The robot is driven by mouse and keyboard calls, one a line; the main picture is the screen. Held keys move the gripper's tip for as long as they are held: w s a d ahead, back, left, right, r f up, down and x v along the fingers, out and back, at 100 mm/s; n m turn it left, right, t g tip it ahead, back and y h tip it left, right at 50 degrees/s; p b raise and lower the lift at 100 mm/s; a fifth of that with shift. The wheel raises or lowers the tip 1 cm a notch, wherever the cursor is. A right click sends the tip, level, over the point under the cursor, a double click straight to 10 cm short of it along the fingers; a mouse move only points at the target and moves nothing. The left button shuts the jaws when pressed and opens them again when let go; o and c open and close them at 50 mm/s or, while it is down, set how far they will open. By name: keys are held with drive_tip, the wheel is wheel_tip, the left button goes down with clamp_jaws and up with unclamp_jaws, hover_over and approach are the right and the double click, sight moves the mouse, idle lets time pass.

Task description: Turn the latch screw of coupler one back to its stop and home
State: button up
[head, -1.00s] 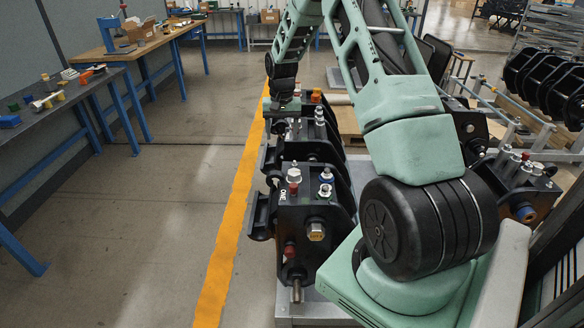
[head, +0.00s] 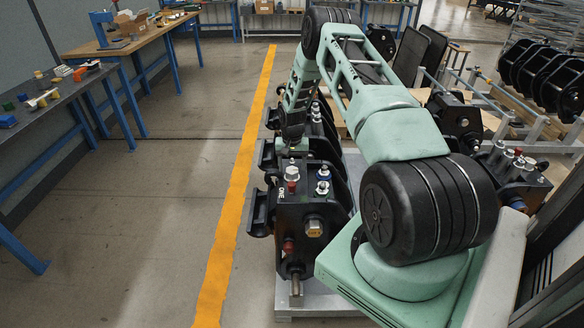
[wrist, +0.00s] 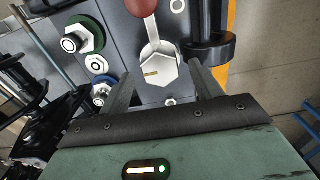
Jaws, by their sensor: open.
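Coupler one (head: 285,212), a black block with a white ONE mark, stands nearest in the head view. On its top is a silver hex screw head (head: 291,173) beside a red fitting (head: 292,187). In the wrist view the hex head (wrist: 157,76) shows a yellow mark on its face, and the red fitting (wrist: 141,6) lies just above it. My gripper (wrist: 162,71) is open, its two fingers on either side of the hex head with gaps visible. In the head view my gripper (head: 292,146) is just beyond the screw; its fingertips are hard to see.
Blue-ringed (head: 324,172) and green-ringed (wrist: 84,37) fittings stand close beside the screw. A black round lug (wrist: 208,48) is near the right finger. More black couplers stand in a row behind. The floor left of the yellow line (head: 235,190) is clear.

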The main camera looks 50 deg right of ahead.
drive_tip(key=shift+f, duration=1.15)
drive_tip(key=c, duration=1)
drive_tip(key=shift+o, duration=0.2)
drive_tip(key=shift+f+n+b, duration=0.25)
drive_tip(key=shift+n+b, duration=0.35)
drive_tip(key=shift+b, duration=0.1)
drive_tip(key=n, duration=0.1)
drive_tip(key=n+b, duration=0.1)
drive_tip(key=shift+r+n+b, duration=0.2)
drive_tip(key=shift+n+b, duration=0.1)
drive_tip(key=o, duration=1)
drive_tip(key=shift+c, duration=0.2)
drive_tip(key=shift+r, duration=0.15)
